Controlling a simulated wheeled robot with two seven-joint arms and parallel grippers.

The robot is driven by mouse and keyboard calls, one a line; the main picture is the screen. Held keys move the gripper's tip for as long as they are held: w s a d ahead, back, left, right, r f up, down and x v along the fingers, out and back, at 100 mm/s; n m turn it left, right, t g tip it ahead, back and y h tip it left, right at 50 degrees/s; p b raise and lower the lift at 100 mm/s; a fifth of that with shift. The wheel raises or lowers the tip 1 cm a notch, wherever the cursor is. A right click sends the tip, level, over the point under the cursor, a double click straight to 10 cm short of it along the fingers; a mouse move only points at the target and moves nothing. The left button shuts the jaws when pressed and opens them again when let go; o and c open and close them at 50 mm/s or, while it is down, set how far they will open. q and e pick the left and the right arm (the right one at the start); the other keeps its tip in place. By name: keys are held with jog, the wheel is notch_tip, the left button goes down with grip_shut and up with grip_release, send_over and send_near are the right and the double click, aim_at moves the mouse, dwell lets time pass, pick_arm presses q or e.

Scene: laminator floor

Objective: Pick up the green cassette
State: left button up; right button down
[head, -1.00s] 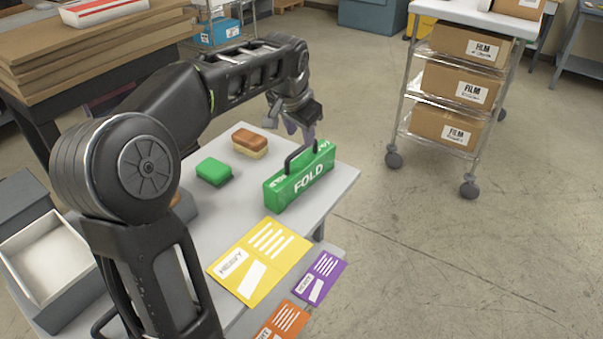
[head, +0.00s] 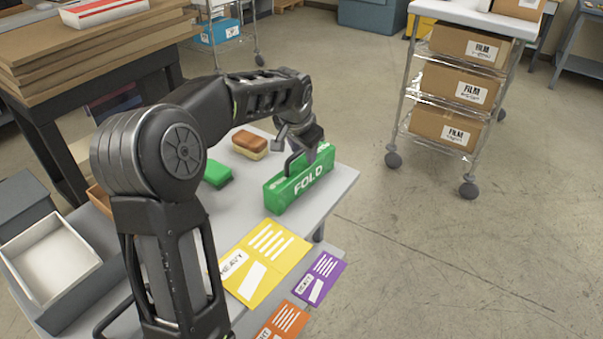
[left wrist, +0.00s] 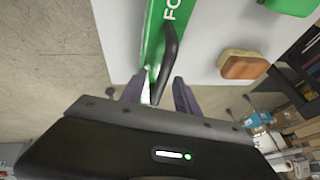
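The green cassette (head: 298,187) stands on the grey table, marked FOLD, with a dark handle on top. My left gripper (head: 305,153) is over its far right end, by the handle. In the left wrist view the cassette (left wrist: 153,40) runs up from between the two spread fingers of my left gripper (left wrist: 158,95), with the dark handle (left wrist: 168,55) between or just ahead of the fingertips. The fingers look apart, and I cannot tell whether they touch the handle. My right gripper is not in view.
A brown and cream sponge (head: 250,144) and a green block (head: 217,174) lie left of the cassette. Yellow (head: 264,262), purple (head: 320,277) and orange (head: 286,322) cards lie in front. A cart with film boxes (head: 455,90) stands right across open floor.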

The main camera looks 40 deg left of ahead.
pick_arm(q)
jog(key=shift+c, duration=0.6)
grip_shut()
jog(key=shift+w, duration=0.1)
dwell(1.1)
